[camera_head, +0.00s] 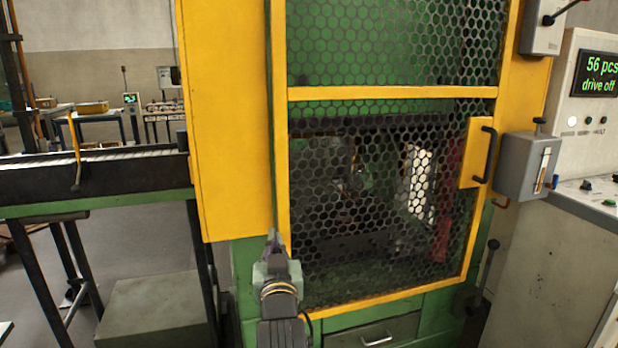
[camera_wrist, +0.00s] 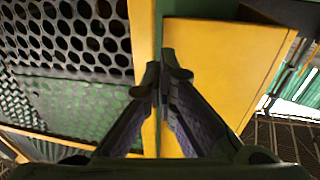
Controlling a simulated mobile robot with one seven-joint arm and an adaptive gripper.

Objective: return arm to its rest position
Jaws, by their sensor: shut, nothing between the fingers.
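I cannot tell the exact gap between the fingertips and the machine. My arm reaches up from the bottom edge of the head view.
The yellow side panel (camera_head: 225,120) stands left of the door. A black door handle (camera_head: 487,155) and a grey switch box (camera_head: 527,165) are at the right. A display (camera_head: 597,75) reads "56 pcs drive off". A conveyor (camera_head: 95,175) runs at the left, with floor beneath it.

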